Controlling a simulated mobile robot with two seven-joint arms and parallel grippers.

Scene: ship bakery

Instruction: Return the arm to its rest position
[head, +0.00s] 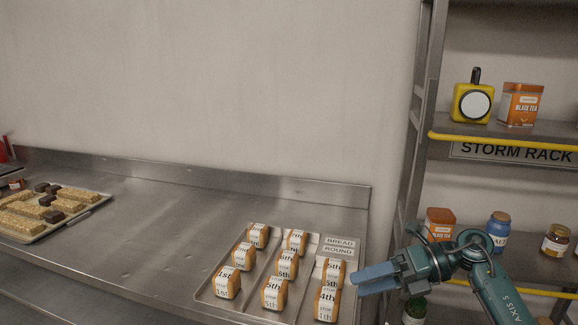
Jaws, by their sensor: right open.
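My right gripper (376,279) is at the lower right of the head view, with blue fingers and a teal arm coming in from the right. It is open and nothing shows between its fingers. It hovers by the right edge of a metal tray (250,306) of labelled bread loaves; I cannot tell its exact height. The loaves, such as one marked 1st (227,283) and one marked 4th (327,302), stand in rows in the tray. My left gripper is not in view.
A steel counter (150,235) runs along the wall, clear in its middle. A tray of pastries (92,208) lies at the far left. A storm rack (512,153) at the right holds a yellow lamp (473,103), tea tins (521,104) and jars (498,229), close behind my right arm.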

